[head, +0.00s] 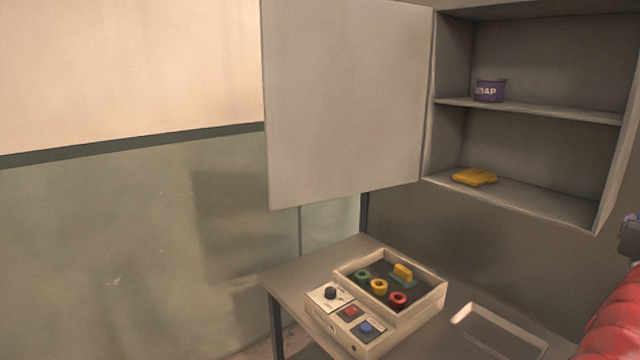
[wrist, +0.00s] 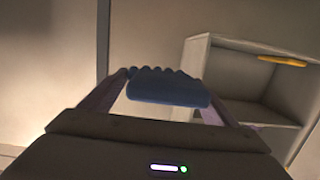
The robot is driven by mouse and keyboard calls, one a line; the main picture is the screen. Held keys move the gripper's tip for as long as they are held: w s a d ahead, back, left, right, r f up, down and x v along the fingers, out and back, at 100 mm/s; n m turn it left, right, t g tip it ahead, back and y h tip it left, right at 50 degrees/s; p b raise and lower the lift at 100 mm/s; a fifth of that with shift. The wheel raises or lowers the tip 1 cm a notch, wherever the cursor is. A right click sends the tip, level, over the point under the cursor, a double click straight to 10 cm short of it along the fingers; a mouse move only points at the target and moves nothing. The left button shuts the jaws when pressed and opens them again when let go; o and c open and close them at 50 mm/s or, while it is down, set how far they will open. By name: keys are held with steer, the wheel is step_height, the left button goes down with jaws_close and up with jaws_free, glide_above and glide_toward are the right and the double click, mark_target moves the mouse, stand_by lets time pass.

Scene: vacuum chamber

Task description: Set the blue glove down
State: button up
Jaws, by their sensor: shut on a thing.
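The blue glove (wrist: 168,87) shows in the wrist view, held between the two fingertips of my gripper (wrist: 165,84). My gripper is shut on it, and the glove hangs in the air with the cabinet behind it. In the head view the glove and the gripper jaws are out of sight.
An open wall cabinet (head: 530,112) holds a purple soap tin (head: 490,91) above and a yellow glove (head: 475,177) below. Its door (head: 347,105) swings out left. On the table (head: 300,262) stand a control box (head: 375,300) with colored parts and an empty shallow tray (head: 497,335).

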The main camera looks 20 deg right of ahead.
steer(key=shift+w+r, duration=0.1)
steer(key=shift+w+n+t, duration=0.3)
steer(key=shift+w, duration=0.15)
steer(key=w+a+f+n+t+y, duration=0.25)
steer(key=w+a+f, duration=0.3)
steer(key=w, duration=0.55)
steer(key=w+a+f+n+t+y, duration=0.25)
steer(key=w+a+f, duration=0.3)
steer(key=w, duration=0.55)
steer(key=w+a+f+n+t+y, duration=0.1)
steer(key=w+a+f+n+t, duration=0.15)
steer(key=w+a+f, duration=0.65)
steer(key=w+a+f+n+t+y, duration=0.2)
steer(key=w+a+f, duration=0.1)
steer(key=w+a, duration=0.45)
steer(key=w+a+f+n+t+y, duration=0.1)
steer(key=w+a+f+y, duration=0.25)
steer(key=w+a, duration=0.4)
steer(key=a+f+n+y, duration=0.2)
steer(key=a+f, duration=0.2)
steer(key=a, duration=0.7)
steer(key=a+f+n+y, duration=0.2)
steer(key=a+f, duration=0.1)
steer(key=a, duration=0.8)
steer(key=shift+a+f+t, duration=0.2)
steer(key=shift+f+t, duration=0.15)
steer(key=shift+t, duration=0.1)
